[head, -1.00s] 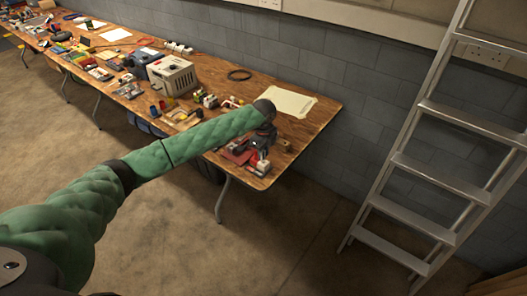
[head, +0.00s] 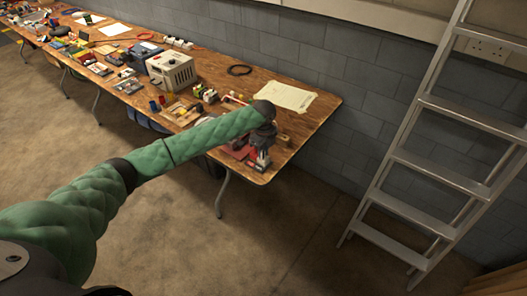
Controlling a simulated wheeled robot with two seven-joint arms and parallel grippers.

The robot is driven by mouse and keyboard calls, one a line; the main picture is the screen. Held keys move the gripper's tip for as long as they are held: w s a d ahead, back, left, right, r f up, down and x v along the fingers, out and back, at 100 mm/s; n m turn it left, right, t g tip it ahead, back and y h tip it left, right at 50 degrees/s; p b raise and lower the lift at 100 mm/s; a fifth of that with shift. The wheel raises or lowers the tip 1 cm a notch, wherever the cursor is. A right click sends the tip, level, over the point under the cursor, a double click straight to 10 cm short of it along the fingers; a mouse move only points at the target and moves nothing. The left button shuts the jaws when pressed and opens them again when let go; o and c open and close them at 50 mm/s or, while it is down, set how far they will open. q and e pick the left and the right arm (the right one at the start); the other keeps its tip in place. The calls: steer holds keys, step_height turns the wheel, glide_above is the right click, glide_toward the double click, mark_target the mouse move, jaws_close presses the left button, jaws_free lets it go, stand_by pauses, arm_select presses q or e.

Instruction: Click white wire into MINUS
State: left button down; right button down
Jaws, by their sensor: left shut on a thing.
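My left gripper (head: 260,156) is at the near right end of the wooden bench, pointing down over a small red and white item (head: 237,151). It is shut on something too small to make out. The white wire and the MINUS terminal cannot be told apart from the small parts there, and my wrist hides some of that spot. My right gripper is not in view.
The bench (head: 310,128) runs to the far left, crowded with small parts. A cream metal box (head: 172,70) stands mid-bench. A ladder (head: 430,160) leans at the right.

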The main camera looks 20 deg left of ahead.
arm_select(q)
steer(key=c, duration=2.2)
jaws_free()
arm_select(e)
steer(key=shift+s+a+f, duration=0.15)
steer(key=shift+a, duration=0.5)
arm_select(q)
steer(key=shift+f, duration=0.15)
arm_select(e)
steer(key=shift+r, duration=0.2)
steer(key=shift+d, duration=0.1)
